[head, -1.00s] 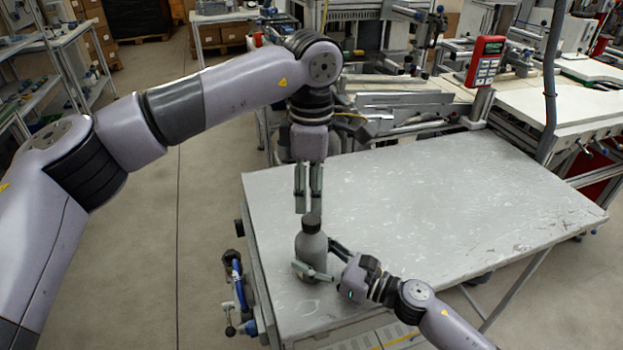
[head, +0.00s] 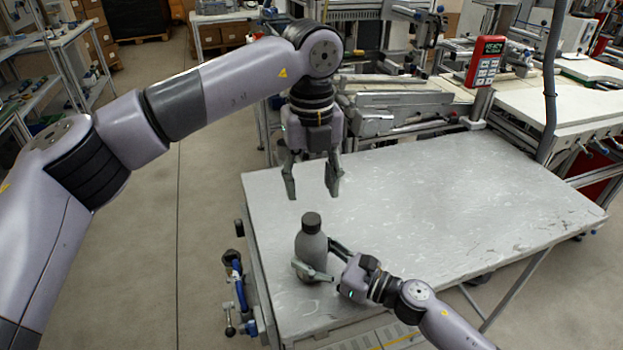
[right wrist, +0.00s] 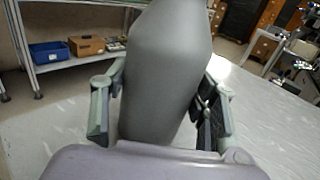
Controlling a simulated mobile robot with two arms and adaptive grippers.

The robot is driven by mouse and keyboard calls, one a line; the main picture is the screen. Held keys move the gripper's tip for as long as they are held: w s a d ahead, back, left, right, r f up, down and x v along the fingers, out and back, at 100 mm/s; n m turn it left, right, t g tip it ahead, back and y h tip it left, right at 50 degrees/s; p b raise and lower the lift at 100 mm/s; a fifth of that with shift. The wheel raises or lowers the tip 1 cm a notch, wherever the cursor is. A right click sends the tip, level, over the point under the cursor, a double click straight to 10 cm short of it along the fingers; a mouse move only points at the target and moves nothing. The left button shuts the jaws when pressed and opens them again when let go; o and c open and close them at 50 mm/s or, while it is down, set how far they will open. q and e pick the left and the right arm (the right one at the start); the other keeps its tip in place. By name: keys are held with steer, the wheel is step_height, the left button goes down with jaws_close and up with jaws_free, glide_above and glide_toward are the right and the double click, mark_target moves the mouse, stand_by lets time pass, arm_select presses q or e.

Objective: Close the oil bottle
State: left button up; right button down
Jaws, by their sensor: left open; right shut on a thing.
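A grey oil bottle (head: 311,248) stands upright on the table (head: 440,215) near its left front edge. A dark cap (head: 311,221) sits on top of its neck. My right gripper (head: 322,258) is shut on the bottle's body from the right. The right wrist view also shows the bottle (right wrist: 165,75) between the two fingers of that gripper (right wrist: 160,110). My left gripper (head: 312,190) is open and empty above the bottle, its fingers pointing down and apart from the cap.
The table top to the right and behind the bottle is clear. A machine frame with a red keypad device (head: 486,62) stands behind the table. Blue-handled parts (head: 238,283) hang at the table's left side.

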mark_target(311, 218)
arm_select(q)
steer(key=n, duration=0.5)
steer(key=shift+r, duration=0.15)
steer(key=shift+f, duration=4.05)
steer(key=shift+c, duration=0.5)
